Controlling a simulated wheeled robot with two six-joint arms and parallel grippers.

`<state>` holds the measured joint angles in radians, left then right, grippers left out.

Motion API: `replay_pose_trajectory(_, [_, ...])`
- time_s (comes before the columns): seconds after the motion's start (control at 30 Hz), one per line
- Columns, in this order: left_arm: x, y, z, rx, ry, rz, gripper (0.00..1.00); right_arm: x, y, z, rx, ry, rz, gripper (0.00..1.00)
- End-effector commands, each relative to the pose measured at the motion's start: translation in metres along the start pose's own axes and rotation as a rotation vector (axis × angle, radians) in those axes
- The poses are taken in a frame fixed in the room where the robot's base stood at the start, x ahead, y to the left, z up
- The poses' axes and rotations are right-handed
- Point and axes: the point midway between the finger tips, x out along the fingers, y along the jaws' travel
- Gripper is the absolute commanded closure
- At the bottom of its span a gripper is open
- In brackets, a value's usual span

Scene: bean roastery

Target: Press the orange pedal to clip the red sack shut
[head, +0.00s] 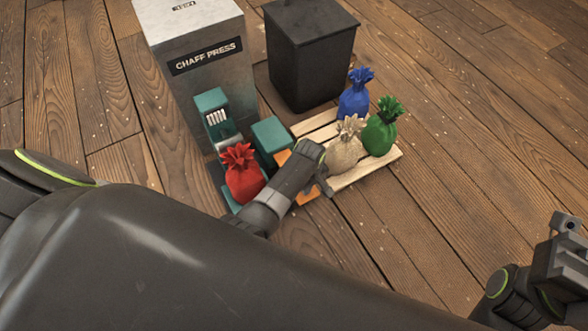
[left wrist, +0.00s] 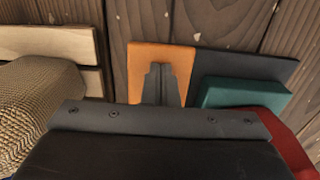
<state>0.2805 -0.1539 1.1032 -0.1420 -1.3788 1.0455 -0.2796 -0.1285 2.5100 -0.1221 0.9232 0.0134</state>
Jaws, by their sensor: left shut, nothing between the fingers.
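The red sack (head: 241,177) stands upright at the teal clipping machine (head: 212,106), beside the chaff press. Its gathered top is below the machine's head. The orange pedal (head: 283,157) lies low to the right of the sack, partly hidden by my left gripper (head: 322,185). In the left wrist view, the shut, empty fingers (left wrist: 160,84) are in front of the orange pedal (left wrist: 145,55); I cannot tell whether they touch it. The red sack (left wrist: 290,145) shows at the right edge there. My right gripper (head: 565,224) is at the lower right, away from everything; its fingers are unclear.
A pallet (head: 366,174) carries a blue sack (head: 355,98), a green sack (head: 380,132) and a tan sack (head: 345,150), the tan one close to my left gripper. The chaff press (head: 195,50) and a dark bin (head: 308,55) stand behind. Floor at right is clear.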

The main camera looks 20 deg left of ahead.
Motion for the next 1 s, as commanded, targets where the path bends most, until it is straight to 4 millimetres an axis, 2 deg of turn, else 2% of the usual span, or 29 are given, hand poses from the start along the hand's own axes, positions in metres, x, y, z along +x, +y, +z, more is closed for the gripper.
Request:
replay_pose_trajectory(0.3, [0.016,-0.001,0.001,0.0,-0.003,-0.002,1.0,-0.009,0.0,0.0,0.0,0.0,0.0,1.0])
replay_pose_trajectory(0.87, [0.017,-0.001,0.001,0.0,-0.003,-0.002,1.0,-0.009,0.0,0.0,0.0,0.0,0.0,1.0])
replay_pose_trajectory(1.0, [0.012,-0.001,0.001,0.0,-0.003,-0.002,1.0,-0.003,0.0,0.0,0.0,0.0,0.0,1.0])
